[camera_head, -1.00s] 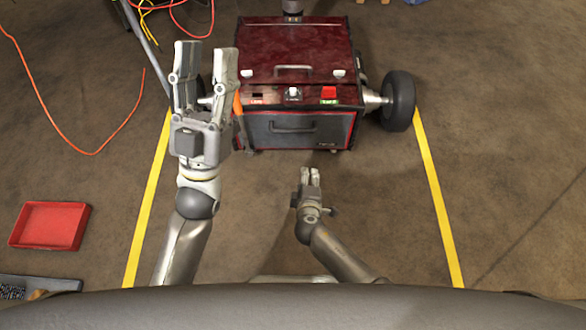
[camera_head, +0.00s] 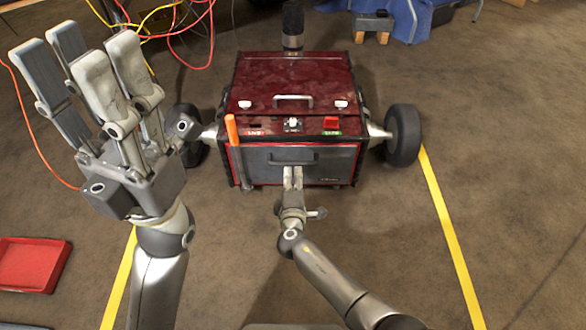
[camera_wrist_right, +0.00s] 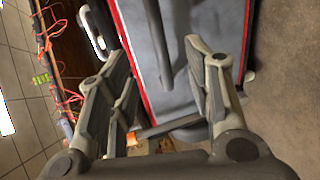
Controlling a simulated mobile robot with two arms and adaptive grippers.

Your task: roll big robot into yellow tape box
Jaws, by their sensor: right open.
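The big robot (camera_head: 292,85) is a dark red wheeled box with a grey front panel, a front handle (camera_head: 293,159) and a black wheel (camera_head: 403,135) on its right. Yellow tape (camera_head: 450,230) runs along the floor from near that wheel. Another yellow strip (camera_head: 120,280) is at left, partly hidden by my left arm. My right gripper (camera_head: 292,172) is at the front panel just below the handle; contact is unclear. Its open fingers (camera_wrist_right: 165,75) face the panel (camera_wrist_right: 178,60) and handle (camera_wrist_right: 157,40) in the right wrist view. My left gripper (camera_head: 85,55) is raised, open and empty, at left.
An orange-handled tool (camera_head: 234,150) hangs at the box's front left. A red tray (camera_head: 32,265) lies at lower left. Orange and yellow cables (camera_head: 170,25) lie at the back left. The floor between the tape strips is clear in front of the box.

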